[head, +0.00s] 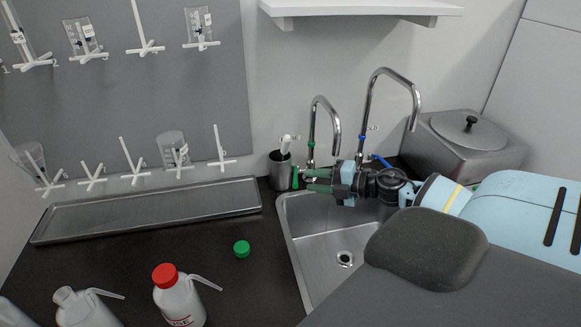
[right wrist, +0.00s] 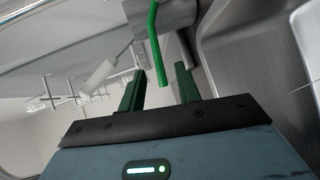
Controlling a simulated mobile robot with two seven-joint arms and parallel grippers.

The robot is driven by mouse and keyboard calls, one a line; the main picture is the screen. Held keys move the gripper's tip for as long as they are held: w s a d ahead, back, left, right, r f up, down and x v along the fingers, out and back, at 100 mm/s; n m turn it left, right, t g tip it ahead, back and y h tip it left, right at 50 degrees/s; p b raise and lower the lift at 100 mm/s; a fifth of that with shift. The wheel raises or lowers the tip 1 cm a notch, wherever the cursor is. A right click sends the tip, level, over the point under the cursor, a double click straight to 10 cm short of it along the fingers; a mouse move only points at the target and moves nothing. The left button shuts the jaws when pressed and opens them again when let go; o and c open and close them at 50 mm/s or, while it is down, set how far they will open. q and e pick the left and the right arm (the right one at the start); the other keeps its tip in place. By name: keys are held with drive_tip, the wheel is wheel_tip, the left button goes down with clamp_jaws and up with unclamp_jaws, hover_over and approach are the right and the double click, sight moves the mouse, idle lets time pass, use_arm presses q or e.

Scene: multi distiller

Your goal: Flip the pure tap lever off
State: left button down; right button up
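Two chrome gooseneck taps stand behind the sink. The shorter one (head: 336,128) has a green band, and the taller one (head: 415,100) has blue parts. Neither carries a readable label. A green lever (head: 296,178) shows at the left of the shorter tap's base; the right wrist view shows a long green lever (right wrist: 157,45) too. My right gripper (head: 306,180) reaches in from the right, low beside the shorter tap. In the wrist view its dark green fingers (right wrist: 159,72) are apart, with the lever's end between them; contact cannot be told. My left gripper is out of view.
A steel sink (head: 303,250) lies below my right arm. A steel cup (head: 280,172) with a white-handled brush stands left of the taps. A lidded steel box (head: 465,150) is at right. A green cap (head: 242,249), a tray (head: 150,212) and wash bottles (head: 180,300) are at left.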

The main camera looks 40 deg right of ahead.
sight(296, 176)
drive_tip(key=shift+w+d, duration=0.15)
drive_tip(key=shift+x, duration=3.9)
drive_tip(key=shift+r, duration=0.1)
clamp_jaws()
